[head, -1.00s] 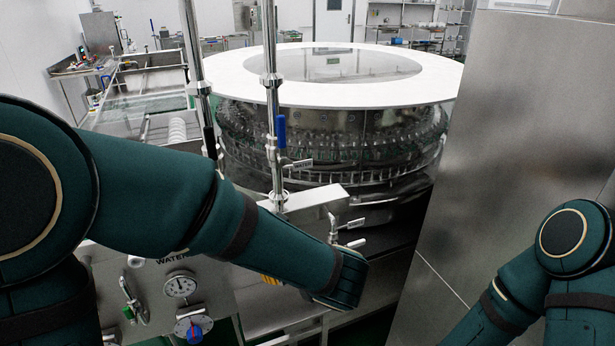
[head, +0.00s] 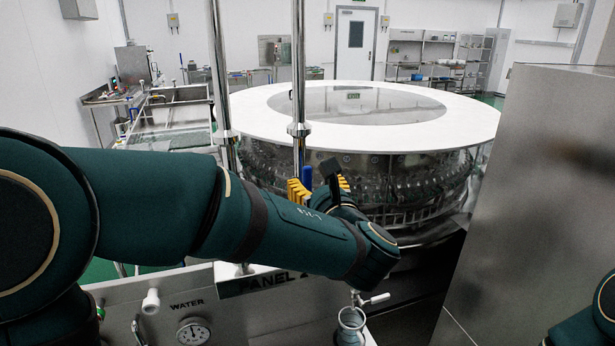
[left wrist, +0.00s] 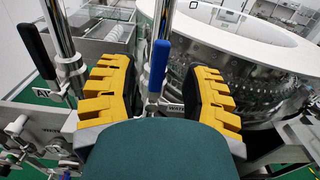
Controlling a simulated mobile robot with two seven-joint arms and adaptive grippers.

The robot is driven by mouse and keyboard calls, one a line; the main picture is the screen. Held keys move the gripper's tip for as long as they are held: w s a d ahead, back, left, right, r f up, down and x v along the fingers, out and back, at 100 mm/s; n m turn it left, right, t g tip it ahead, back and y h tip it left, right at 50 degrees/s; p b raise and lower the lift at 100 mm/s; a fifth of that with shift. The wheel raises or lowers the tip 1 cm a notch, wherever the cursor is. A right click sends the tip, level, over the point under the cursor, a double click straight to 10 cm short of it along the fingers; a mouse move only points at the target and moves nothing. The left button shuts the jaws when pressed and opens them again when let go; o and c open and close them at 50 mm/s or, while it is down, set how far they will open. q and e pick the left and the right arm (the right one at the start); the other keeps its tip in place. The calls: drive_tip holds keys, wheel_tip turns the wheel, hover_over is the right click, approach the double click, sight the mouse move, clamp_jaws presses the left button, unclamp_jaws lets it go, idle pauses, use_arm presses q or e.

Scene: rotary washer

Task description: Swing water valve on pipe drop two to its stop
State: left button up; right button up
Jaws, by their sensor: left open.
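In the left wrist view, a blue valve handle (left wrist: 158,66) stands upright along a vertical steel pipe (left wrist: 166,20), between the yellow fingers of my open left gripper (left wrist: 158,92). There is clear space between the handle and both fingers. My forearm hides the valve body. My right gripper is out of view.
A second steel pipe (head: 219,75) stands to the left; its dark valve handle (left wrist: 36,50) shows in the wrist view. The round washer (head: 265,107) is just behind. A steel cabinet (head: 540,190) blocks the right side. A gauge panel (head: 235,315) is below.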

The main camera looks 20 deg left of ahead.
sight(308, 177)
use_arm(q)
drive_tip(key=shift+x, duration=2.1)
clamp_jaws()
